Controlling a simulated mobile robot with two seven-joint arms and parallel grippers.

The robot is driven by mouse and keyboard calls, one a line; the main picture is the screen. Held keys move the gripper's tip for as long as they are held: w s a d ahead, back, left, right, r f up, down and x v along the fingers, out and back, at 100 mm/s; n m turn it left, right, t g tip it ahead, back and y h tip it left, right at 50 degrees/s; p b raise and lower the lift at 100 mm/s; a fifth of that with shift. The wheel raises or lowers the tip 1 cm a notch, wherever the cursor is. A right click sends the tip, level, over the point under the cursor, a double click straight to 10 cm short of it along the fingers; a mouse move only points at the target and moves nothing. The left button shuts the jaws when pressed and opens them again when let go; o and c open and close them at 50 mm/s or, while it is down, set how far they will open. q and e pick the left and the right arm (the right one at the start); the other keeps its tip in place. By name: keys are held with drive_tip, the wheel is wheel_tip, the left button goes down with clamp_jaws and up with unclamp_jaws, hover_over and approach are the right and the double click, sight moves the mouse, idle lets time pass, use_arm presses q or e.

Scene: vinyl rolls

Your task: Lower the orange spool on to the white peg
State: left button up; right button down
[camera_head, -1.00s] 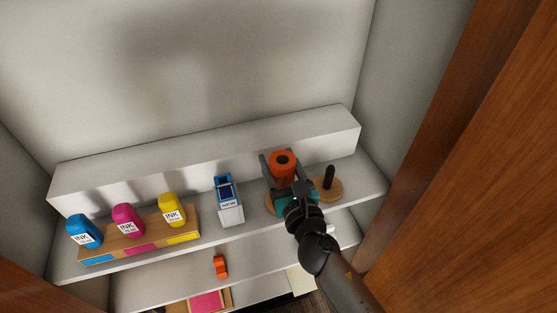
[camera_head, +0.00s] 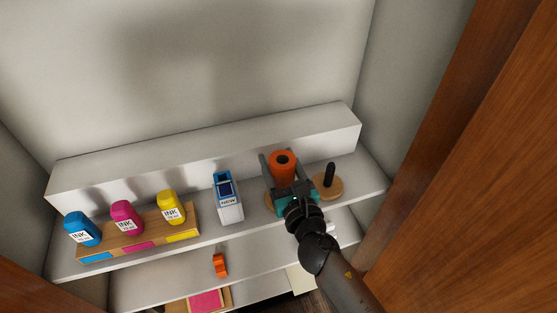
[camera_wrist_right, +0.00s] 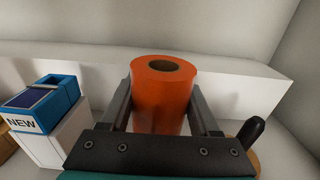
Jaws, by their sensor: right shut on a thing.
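The orange spool (camera_head: 282,166) is an upright hollow roll above the right part of the upper shelf. My right gripper (camera_head: 281,172) is shut on it, with one finger on each side; the wrist view shows the spool (camera_wrist_right: 162,98) between both fingers. A round wooden base (camera_head: 269,200) shows partly to the left of and below the gripper. The white peg is not visible; spool and gripper cover the area above that base. I cannot tell how high the spool's lower end is. My left gripper is not in view.
A black peg (camera_head: 330,174) on its own wooden base (camera_head: 328,189) stands close to the right. A blue and white box (camera_head: 229,208) marked NEW stands to the left. Ink bottles (camera_head: 125,216) stand further left. A raised white ledge (camera_head: 200,158) runs behind.

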drive_tip(key=shift+f+b, duration=1.7)
drive_tip(key=shift+c, duration=0.2)
unclamp_jaws()
drive_tip(key=shift+o, duration=0.2)
drive_tip(key=shift+v, duration=2.2)
drive_tip(key=shift+b+v, duration=0.45)
drive_tip(key=shift+v, duration=1.85)
